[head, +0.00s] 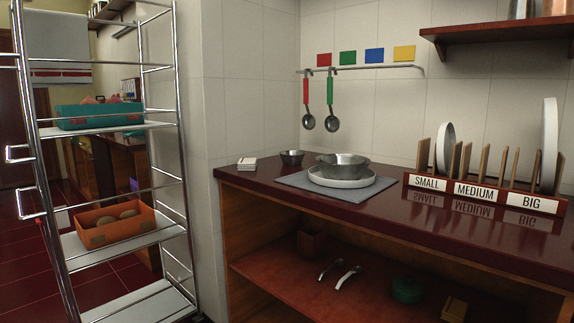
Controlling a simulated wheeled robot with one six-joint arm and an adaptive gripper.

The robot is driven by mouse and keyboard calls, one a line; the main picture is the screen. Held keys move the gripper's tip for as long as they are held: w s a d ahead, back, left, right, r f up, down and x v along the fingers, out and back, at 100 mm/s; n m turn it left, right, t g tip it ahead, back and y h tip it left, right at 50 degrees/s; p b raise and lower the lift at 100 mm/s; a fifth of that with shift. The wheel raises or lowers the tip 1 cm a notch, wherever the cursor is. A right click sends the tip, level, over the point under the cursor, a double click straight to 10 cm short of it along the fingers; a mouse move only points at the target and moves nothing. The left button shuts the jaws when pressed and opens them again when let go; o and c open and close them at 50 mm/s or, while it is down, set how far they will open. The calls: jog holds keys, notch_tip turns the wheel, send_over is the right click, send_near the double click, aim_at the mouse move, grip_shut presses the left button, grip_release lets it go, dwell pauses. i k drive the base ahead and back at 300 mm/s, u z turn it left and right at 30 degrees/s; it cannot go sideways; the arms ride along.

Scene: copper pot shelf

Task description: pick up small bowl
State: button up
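A small dark metal bowl (291,157) stands upright on the far left part of the dark red counter (420,218), near the tiled wall. It sits between a small stack of white squares and a larger metal bowl. The larger metal bowl (343,165) has a handle-like rim and rests on a white plate (341,181) on a grey mat (299,181). My gripper does not show in the head view.
A rack (484,199) labelled SMALL, MEDIUM, BIG holds white plates at the right. White squares (247,163) lie left of the small bowl. Ladles (309,122) hang above. A metal shelf cart (120,235) with boxes stands left. The counter's front strip is clear.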

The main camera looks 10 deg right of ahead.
aim_at(289, 157)
jog(key=u, duration=1.1)
jog(key=i, duration=1.95)
jog(key=z, duration=2.8)
